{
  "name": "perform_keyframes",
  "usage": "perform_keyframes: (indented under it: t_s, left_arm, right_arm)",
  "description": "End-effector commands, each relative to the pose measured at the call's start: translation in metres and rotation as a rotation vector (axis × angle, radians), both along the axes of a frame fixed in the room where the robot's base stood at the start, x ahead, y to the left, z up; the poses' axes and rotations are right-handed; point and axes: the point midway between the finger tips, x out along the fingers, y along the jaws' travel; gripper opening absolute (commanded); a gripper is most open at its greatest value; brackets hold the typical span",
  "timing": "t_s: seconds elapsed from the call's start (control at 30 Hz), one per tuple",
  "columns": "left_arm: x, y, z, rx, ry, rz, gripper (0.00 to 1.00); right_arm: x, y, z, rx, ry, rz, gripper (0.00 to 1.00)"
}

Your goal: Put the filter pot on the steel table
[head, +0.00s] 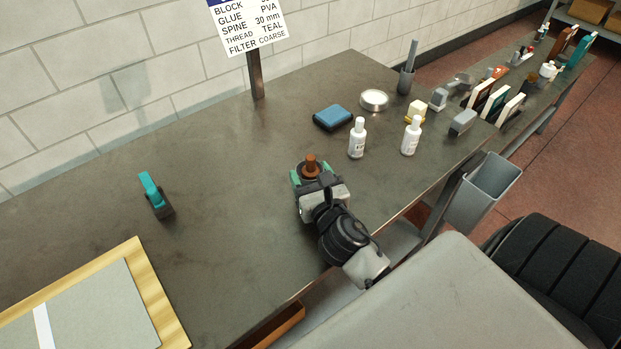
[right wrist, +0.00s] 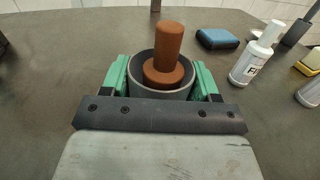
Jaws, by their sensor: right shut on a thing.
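The filter pot (right wrist: 160,90) is a dark grey round pot with a reddish-brown knobbed piece (right wrist: 169,45) standing in it. In the head view the brown piece (head: 311,164) shows above my right gripper (head: 310,174). My right gripper, with green fingers on both sides of the pot, is shut on it in the right wrist view (right wrist: 160,80). The pot is upright over the dark steel table (head: 230,150). I cannot tell whether its base touches the top. My left gripper is not in view.
Two white bottles (head: 357,138) (head: 411,136), a blue pad (head: 333,117) and a round tin (head: 374,100) stand beyond the gripper. A teal-handled tool (head: 155,195) and a wooden board (head: 160,290) are at left. The table middle is clear.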

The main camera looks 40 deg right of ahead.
Motion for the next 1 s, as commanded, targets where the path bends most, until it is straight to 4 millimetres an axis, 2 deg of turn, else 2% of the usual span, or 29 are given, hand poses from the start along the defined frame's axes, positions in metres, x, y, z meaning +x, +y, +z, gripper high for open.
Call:
perform_keyframes:
  t_s: [0.37, 0.4, 0.53, 0.87, 1.0]
  left_arm:
    - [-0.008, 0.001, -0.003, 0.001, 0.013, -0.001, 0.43]
    - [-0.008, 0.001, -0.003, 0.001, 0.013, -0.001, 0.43]
    - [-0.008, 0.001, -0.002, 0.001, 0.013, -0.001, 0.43]
    - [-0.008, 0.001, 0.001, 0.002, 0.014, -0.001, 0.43]
    - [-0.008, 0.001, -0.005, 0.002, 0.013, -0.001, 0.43]
  right_arm:
    - [0.000, 0.000, -0.005, -0.002, -0.001, 0.000, 0.34]
    - [0.000, 0.000, -0.004, -0.002, 0.000, 0.000, 0.65]
    - [0.000, 0.000, -0.004, -0.002, 0.000, 0.000, 0.85]
    - [0.000, 0.000, 0.000, 0.000, -0.001, 0.000, 0.86]
    - [-0.017, 0.004, -0.004, -0.001, 0.002, 0.001, 0.86]
